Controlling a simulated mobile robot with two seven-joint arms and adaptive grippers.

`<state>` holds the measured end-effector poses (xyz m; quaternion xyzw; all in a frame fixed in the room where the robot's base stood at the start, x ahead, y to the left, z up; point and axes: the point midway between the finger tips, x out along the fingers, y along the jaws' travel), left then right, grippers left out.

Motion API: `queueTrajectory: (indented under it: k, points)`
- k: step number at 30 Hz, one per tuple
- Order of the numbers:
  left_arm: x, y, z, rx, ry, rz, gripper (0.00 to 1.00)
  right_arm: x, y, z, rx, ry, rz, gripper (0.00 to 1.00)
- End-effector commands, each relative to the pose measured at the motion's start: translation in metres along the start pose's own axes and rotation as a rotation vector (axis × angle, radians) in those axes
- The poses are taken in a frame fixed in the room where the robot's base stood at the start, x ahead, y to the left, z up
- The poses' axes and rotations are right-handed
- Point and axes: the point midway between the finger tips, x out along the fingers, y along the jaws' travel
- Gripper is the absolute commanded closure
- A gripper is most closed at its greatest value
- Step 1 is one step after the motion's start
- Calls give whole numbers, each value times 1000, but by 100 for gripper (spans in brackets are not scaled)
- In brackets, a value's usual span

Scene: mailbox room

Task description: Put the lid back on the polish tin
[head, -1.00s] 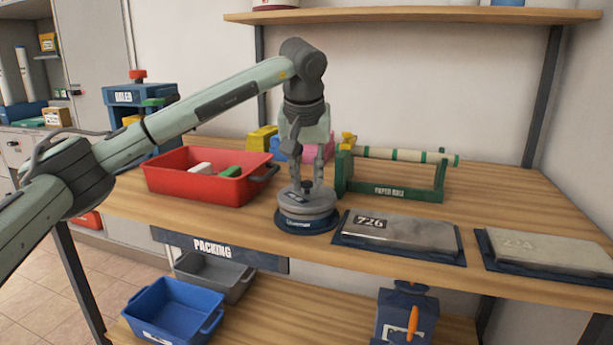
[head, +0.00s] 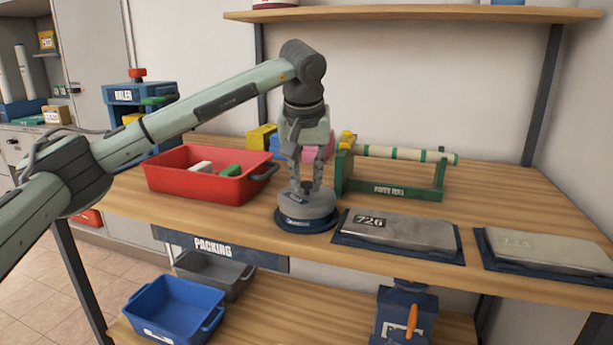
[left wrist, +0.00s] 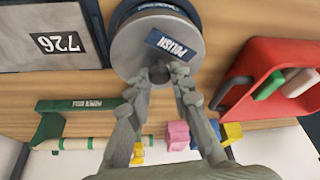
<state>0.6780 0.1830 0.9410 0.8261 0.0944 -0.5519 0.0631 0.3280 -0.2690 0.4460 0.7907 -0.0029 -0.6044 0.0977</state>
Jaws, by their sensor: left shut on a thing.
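The polish tin (head: 308,226) is low and round, with a dark blue base, and stands on the bench between the red tray and the grey slab marked 726. Its grey lid (head: 308,207) is on top, with a dark POLISH label and a small dark knob; both also show in the left wrist view, the lid (left wrist: 135,50) over the blue rim of the tin (left wrist: 155,8). My left gripper (head: 307,187) points down from above, its fingertips (left wrist: 160,73) shut on the lid's knob. Whether the lid is fully seated I cannot tell. My right gripper is out of view.
The red tray (head: 160,180) with small blocks is left of the tin. The green paper-roll stand (head: 390,190) is behind right. The slab marked 726 (head: 410,232) lies close on the right, another slab (head: 550,250) farther right. Blue and grey bins sit below.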

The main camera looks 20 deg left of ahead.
Motion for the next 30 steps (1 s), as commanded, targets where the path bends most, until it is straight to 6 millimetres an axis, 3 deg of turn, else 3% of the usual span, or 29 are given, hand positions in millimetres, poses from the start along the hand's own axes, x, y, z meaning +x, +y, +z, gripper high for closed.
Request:
queueTrajectory:
  k: [29, 30]
  points:
    - [0, 0, 0, -1, 0, 1, 100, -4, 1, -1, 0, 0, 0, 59]
    - [0, 0, 0, -1, 0, 1, 76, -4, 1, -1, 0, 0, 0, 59]
